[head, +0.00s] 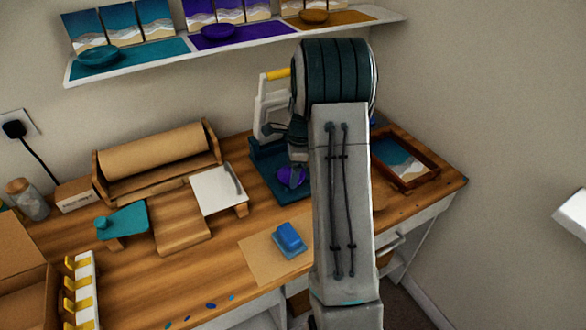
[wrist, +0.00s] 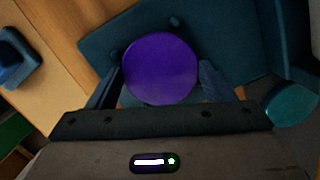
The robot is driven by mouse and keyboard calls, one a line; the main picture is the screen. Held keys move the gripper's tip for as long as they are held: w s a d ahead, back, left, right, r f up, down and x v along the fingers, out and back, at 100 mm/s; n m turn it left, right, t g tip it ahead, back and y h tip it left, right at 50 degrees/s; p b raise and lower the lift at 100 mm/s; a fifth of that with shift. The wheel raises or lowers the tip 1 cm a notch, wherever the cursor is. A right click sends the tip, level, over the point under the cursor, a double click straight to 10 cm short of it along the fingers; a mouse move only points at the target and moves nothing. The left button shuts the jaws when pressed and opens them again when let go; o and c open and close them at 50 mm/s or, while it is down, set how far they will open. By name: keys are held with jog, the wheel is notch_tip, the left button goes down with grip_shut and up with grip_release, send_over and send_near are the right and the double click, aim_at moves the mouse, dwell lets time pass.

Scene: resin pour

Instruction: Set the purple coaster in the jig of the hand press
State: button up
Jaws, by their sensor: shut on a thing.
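The purple coaster (wrist: 160,68) is a round disc between the two fingers of my gripper (wrist: 160,82) in the wrist view. The gripper is shut on it. In the head view the coaster (head: 291,177) shows as a small purple patch over the teal base of the hand press (head: 268,165). In the wrist view the teal press base (wrist: 105,45) lies under and behind the coaster, with small round pegs near its far edge. Whether the coaster touches the base I cannot tell. My arm hides the right part of the press in the head view.
A blue block (head: 289,237) on a tan sheet lies in front of the press. A framed picture tray (head: 405,158) stands to the right. A white board (head: 218,192), a teal board (head: 122,220) and a paper roll holder (head: 157,160) are to the left. A shelf (head: 230,44) hangs above.

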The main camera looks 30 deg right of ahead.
jog(key=shift+f, duration=0.1)
jog(key=shift+f, duration=0.15)
jog(key=o, duration=1)
notch_tip(320, 180, up, 11)
jog(key=d, duration=0.2)
jog(key=s+a+r+n, duration=0.5)
jog(key=a, duration=0.1)
jog(key=s+a+n+t+h, duration=0.1)
jog(key=s+a+n, duration=0.5)
jog(key=s+n, duration=0.2)
jog(key=s+a+n+t, duration=0.1)
jog(key=s+a+n, duration=0.5)
jog(key=s+n, duration=0.3)
jog(key=s, duration=0.3)
jog(key=shift+h, duration=0.4)
